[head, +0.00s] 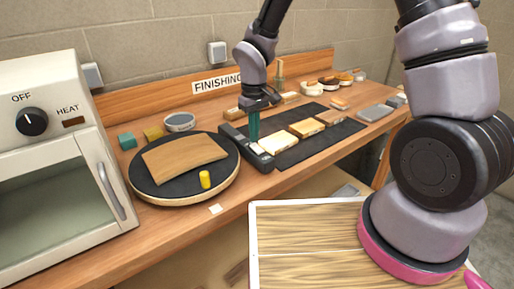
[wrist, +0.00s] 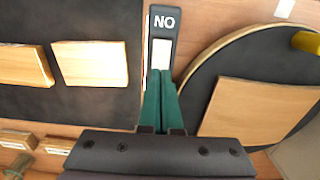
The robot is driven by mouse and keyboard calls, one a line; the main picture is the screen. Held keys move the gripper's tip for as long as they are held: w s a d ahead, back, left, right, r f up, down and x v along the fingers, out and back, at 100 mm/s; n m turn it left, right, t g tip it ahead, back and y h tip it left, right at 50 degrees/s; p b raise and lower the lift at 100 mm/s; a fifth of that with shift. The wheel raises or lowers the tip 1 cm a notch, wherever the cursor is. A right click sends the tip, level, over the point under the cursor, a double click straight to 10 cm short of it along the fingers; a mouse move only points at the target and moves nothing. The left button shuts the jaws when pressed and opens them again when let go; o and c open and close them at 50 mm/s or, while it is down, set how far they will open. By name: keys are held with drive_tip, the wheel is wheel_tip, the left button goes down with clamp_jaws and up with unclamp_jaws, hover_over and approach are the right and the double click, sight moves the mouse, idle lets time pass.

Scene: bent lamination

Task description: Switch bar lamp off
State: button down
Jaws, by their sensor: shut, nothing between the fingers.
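The bar lamp (head: 266,164) is a narrow dark bar on the bench, between the round black board and the dark mat. In the wrist view its dark end (wrist: 164,8) carries white letters that read "NO" in this picture, with a pale switch-like panel (wrist: 161,54) beside them. My gripper (head: 254,139) is shut and empty, pointing down over the bar. In the wrist view its green fingertips (wrist: 160,74) lie together at the edge of the pale panel. I cannot tell whether they touch it. The fingers hide part of the bar.
The round black board (head: 146,187) holds a curved wooden sheet (head: 184,157) and a yellow cylinder (head: 205,179). Light wooden blocks (head: 307,128) lie on the dark mat (head: 345,129). A white oven (head: 60,150) stands at the left. A striped wooden board (head: 305,240) is in front.

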sight(255, 145)
drive_tip(key=shift+f, duration=0.95)
idle(0.8)
drive_tip(key=shift+r, duration=3.55)
drive_tip(key=s+d+r+m+t, duration=0.1)
drive_tip(key=d+r+m+t, duration=0.3)
drive_tip(key=d+r, duration=1.1)
drive_tip(key=s+d+r+m+t+y, duration=0.2)
drive_tip(key=s+d+r+m, duration=0.5)
drive_tip(key=s+r, duration=0.4)
drive_tip(key=shift+d+r+t, duration=0.3)
drive_tip(key=shift+d+t, duration=0.1)
drive_tip(key=shift+t, duration=0.2)
drive_tip(key=shift+s, duration=0.1)
